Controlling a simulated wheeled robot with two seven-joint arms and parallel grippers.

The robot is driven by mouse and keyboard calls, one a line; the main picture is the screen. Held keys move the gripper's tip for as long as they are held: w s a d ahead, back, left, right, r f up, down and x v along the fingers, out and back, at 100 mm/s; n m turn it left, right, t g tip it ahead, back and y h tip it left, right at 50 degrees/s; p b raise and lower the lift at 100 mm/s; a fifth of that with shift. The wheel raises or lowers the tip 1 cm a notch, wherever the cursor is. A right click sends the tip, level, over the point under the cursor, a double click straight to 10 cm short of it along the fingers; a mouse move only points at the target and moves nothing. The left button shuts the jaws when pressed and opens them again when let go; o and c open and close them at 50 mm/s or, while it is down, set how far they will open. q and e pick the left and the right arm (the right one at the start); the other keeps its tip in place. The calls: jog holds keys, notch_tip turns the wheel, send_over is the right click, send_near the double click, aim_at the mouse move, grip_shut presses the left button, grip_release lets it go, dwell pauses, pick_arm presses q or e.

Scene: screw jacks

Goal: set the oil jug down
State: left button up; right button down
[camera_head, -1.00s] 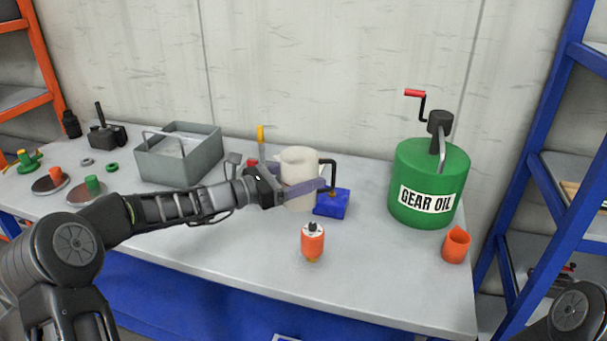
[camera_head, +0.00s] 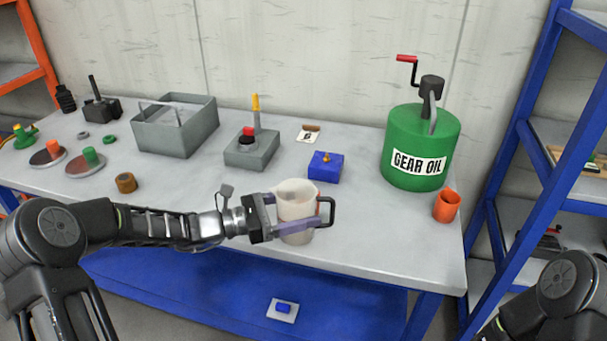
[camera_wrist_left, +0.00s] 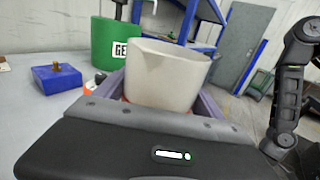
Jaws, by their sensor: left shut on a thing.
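The oil jug (camera_head: 297,197) is a cream, slightly see-through jug with a black handle on its right. It stands upright near the front edge of the table. My left gripper (camera_head: 300,226) is shut around its body, with purple fingers on both sides. The jug also fills the middle of the left wrist view (camera_wrist_left: 168,75), with its spout towards the camera. I cannot tell whether its base touches the table. The orange jack seen earlier is mostly hidden; a sliver of orange shows by the handle. My right gripper is out of view.
The table (camera_head: 370,240) is clear to the right of the jug. Behind stand a blue block (camera_head: 326,168), a grey box with a red button (camera_head: 252,150) and a grey tray (camera_head: 172,135).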

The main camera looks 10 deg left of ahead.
pick_arm(q)
jog(key=s+a+f+b, duration=0.1)
jog(key=s+a+f, duration=0.2)
jog(key=s+f, duration=0.2)
jog(key=s+a+f+n+t, duration=0.1)
jog(key=s+a+f, duration=0.2)
jog(key=s+f, duration=0.3)
jog(key=shift+s+f+y+b, duration=0.15)
jog(key=shift+f+y+b, duration=0.2)
jog(key=shift+y+b, duration=0.05)
jog(key=shift+d, duration=0.1)
